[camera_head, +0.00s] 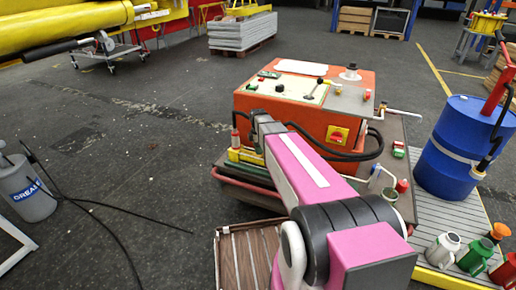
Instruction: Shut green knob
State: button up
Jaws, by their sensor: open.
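An orange machine box (300,122) stands in the middle, with a grey and cream control panel on top. I cannot tell which is the green knob or how any is turned. My pink arm (305,165) reaches forward to the box's front left, ending in a dark grey link. My gripper's fingers cannot be made out beyond it.
A blue drum (463,148) stands right on a ribbed, yellow-edged platform (440,206). White, green and red containers (475,256) are at the lower right. Floor between canister and machine is mostly clear.

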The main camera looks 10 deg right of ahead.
jog(key=shift+f, duration=0.2)
jog(key=c, duration=0.9)
jog(key=shift+m, duration=0.4)
jog(key=m, duration=0.3)
jog(key=shift+m, duration=2)
